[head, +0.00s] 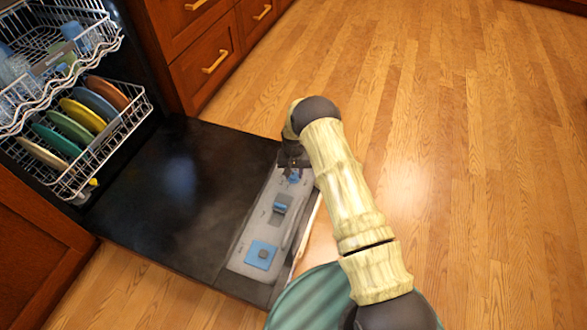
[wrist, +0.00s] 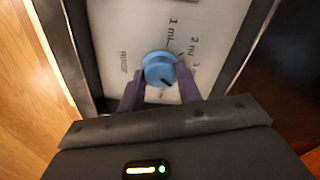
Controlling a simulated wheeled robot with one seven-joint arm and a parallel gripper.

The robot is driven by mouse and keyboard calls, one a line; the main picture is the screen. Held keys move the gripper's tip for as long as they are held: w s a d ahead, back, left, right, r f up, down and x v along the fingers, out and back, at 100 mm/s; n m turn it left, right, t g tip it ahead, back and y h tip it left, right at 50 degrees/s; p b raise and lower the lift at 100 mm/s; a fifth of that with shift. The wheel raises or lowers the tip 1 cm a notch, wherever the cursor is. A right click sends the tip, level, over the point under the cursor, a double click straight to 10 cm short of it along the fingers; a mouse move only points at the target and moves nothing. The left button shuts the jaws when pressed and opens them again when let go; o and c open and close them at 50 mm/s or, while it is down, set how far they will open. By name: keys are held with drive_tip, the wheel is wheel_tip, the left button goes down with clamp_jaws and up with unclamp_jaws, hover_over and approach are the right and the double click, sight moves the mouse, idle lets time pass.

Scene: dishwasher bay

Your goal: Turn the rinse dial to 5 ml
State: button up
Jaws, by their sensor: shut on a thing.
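The rinse dial (wrist: 157,66) is a round blue knob on a pale panel. Printed marks "1 ml", "2 ml" and part of a "3" curve around its upper right in the wrist view; a 5 ml mark is not visible. A short dark mark shows on the knob's lower right. My gripper (wrist: 159,78) has its two purple fingers on either side of the knob, shut on it. In the head view the dial (head: 294,179) is a small blue spot at the panel's far end, with my gripper (head: 293,166) over it, partly hiding it.
The open black dishwasher door (head: 170,190) lies flat, with the pale panel (head: 237,258) along its edge. A blue-grey latch part (head: 279,207) and a blue square with a grey block (head: 262,254) sit on it. Racks (head: 75,150) hold plates at left. Wood floor is clear at right.

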sight(294, 174)
drive_tip(key=m+p, duration=0.1)
drive_tip(key=m, duration=0.3)
drive_tip(key=shift+r+m+p, duration=0.1)
drive_tip(key=shift+m+p, duration=0.2)
drive_tip(key=shift+p, duration=0.1)
drive_tip(key=m, duration=0.4)
drive_tip(key=shift+w+p, duration=0.1)
drive_tip(key=shift+p, duration=0.25)
drive_tip(key=o, duration=1)
wheel_tip(294, 174, up, 17)
drive_tip(key=p, duration=0.7)
drive_tip(key=shift+r, duration=0.15)
